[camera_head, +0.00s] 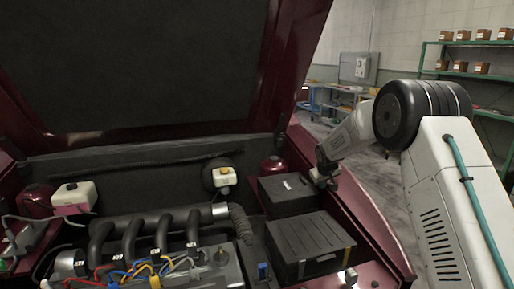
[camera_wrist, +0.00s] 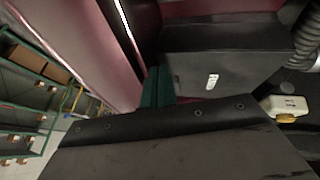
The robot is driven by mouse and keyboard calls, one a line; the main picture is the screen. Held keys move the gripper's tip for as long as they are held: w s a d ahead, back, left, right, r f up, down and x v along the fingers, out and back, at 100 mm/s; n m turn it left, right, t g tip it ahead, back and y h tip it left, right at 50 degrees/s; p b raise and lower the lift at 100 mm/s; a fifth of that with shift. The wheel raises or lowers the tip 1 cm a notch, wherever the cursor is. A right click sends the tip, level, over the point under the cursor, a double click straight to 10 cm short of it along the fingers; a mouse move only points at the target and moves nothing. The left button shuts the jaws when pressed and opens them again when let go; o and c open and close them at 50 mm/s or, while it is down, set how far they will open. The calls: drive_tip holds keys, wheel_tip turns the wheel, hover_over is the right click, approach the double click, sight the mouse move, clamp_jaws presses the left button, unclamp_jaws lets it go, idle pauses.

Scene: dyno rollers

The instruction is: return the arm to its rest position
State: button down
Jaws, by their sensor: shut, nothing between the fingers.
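My white and black arm (camera_head: 440,160) comes in from the right in the head view and reaches over the right fender. My gripper (camera_head: 326,181) is at its end, small and partly dark, close above the right side of the engine bay beside a black box with a white label (camera_head: 287,193). It is shut and holds nothing. The labelled box also shows in the wrist view (camera_wrist: 222,68). A large dark surface with round fasteners (camera_wrist: 180,150) fills the bottom of the wrist view; I cannot tell what it is.
The raised dark red hood (camera_head: 290,60) stands over the bay. A ribbed black box (camera_head: 308,243), a white-capped reservoir (camera_head: 224,178) and engine pipes (camera_head: 150,230) lie below. Green shelves with boxes (camera_head: 470,72) stand at the back right. Open floor shows beyond the right fender.

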drive_tip(key=s+a+r+m+g, duration=0.1)
drive_tip(key=s+r, duration=0.5)
drive_tip(key=s, duration=1.4)
drive_tip(key=s+a+r+m+g+y, duration=0.1)
drive_tip(key=s+r, duration=0.5)
drive_tip(key=s, duration=1.4)
drive_tip(key=s+a+r+m+g, duration=0.1)
drive_tip(key=s+r, duration=0.5)
drive_tip(key=s, duration=1.5)
drive_tip(key=shift+a+r+g, duration=0.15)
drive_tip(key=shift+a+g, duration=0.25)
drive_tip(key=shift+g, duration=0.4)
drive_tip(key=shift+s, duration=0.1)
